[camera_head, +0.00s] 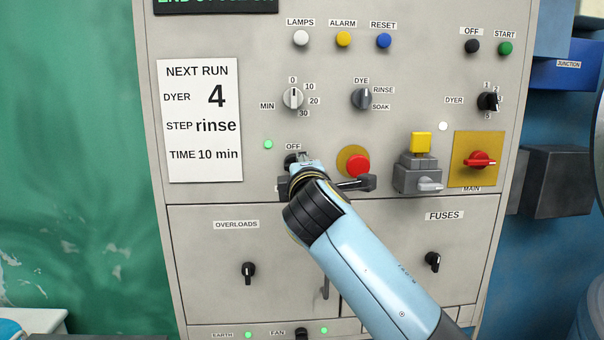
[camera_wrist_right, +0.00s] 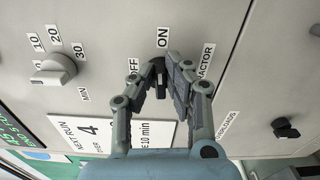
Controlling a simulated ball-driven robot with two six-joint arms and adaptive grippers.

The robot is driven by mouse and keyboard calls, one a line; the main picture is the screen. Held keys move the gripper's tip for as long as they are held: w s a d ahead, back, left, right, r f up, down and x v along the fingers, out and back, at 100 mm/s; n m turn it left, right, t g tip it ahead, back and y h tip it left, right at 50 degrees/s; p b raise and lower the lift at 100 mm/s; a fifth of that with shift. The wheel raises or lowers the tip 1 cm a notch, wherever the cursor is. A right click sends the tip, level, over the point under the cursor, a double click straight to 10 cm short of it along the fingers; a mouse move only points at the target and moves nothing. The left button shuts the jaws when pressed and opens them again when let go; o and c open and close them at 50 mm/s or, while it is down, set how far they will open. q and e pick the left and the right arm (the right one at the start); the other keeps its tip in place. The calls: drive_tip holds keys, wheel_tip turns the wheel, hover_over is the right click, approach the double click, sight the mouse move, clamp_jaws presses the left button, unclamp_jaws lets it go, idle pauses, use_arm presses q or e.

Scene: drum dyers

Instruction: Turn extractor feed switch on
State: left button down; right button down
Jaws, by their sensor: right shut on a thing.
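The extractor feed switch (camera_wrist_right: 157,66) is a small black knob on the grey panel, seen in the right wrist view between its OFF and ON labels. The label reading "...RACTOR" is partly covered by a finger. My right gripper (camera_wrist_right: 161,80) has a finger on each side of the knob and is shut on it. In the head view my right gripper (camera_head: 301,166) is at the panel below an OFF label, and my wrist hides most of the switch. Which label the knob points to I cannot tell. My left gripper is not in view.
A red push button (camera_head: 358,165) on a yellow disc sits close to the right of my gripper. Beyond it are a grey box with a yellow top (camera_head: 420,143) and the red main switch (camera_head: 480,160). A lit green lamp (camera_head: 268,144) is just up and left.

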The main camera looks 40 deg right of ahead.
drive_tip(key=shift+f+m, duration=0.15)
drive_tip(key=shift+m, duration=0.55)
drive_tip(key=c, duration=1.4)
unclamp_jaws()
drive_tip(key=shift+o, duration=0.2)
drive_tip(key=v, duration=0.7)
drive_tip(key=shift+s+a, duration=0.15)
drive_tip(key=shift+s, duration=0.05)
